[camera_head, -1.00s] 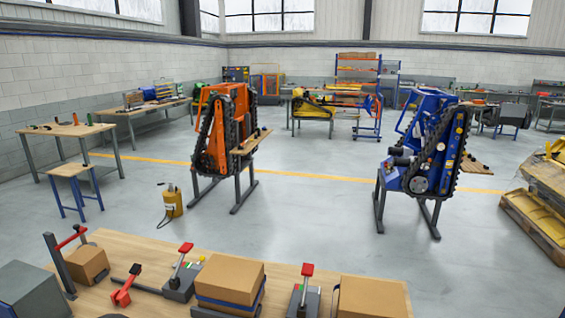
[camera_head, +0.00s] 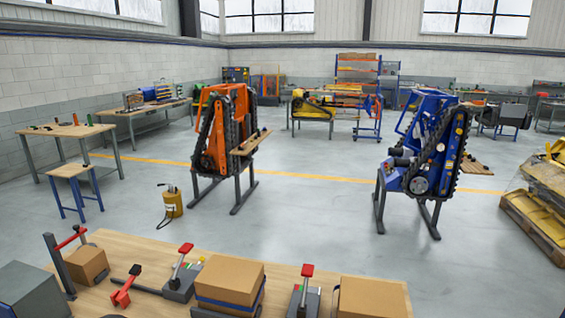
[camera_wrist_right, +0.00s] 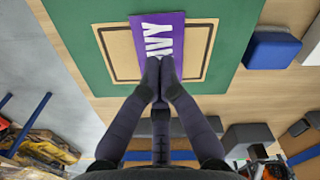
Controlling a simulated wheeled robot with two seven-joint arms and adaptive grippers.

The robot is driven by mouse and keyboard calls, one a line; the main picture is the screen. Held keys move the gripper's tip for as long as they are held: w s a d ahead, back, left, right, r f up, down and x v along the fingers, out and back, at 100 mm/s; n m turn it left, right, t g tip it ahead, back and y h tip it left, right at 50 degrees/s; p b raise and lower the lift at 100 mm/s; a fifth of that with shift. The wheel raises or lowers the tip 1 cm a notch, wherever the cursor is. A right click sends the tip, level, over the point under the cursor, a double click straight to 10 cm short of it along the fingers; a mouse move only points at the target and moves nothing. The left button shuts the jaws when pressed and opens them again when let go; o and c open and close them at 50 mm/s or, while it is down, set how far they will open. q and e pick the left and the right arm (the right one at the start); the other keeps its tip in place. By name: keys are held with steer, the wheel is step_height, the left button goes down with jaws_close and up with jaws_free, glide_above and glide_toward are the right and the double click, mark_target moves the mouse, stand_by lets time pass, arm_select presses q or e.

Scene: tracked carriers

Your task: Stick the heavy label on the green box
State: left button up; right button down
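The green box (camera_wrist_right: 92,63) fills the upper part of the right wrist view. On its face is a tan panel with a dark rectangular outline (camera_wrist_right: 112,79). The purple heavy label (camera_wrist_right: 178,22) with white letters lies over this panel, slightly tilted and crossing the outline's upper edge. Only the last letters show; my fingers hide the rest. My right gripper (camera_wrist_right: 159,77) has its fingertips together at the label's lower part and looks shut on it. I cannot tell whether the label touches the box. My left gripper is not in the views. The head view does not show the green box.
A blue block (camera_wrist_right: 271,50) stands right of the green box, with a grey block (camera_wrist_right: 247,138) lower down. In the head view a wooden table (camera_head: 140,262) carries cardboard boxes (camera_head: 230,279) and red-handled clamps (camera_head: 181,270). Open floor lies beyond, before two tracked carriers (camera_head: 225,130).

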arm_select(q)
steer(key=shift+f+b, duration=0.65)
arm_select(e)
steer(key=shift+f, duration=0.85)
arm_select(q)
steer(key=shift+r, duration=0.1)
arm_select(e)
steer(key=shift+r, duration=0.15)
steer(key=shift+r+p, duration=2.75)
steer(key=shift+r, duration=0.7)
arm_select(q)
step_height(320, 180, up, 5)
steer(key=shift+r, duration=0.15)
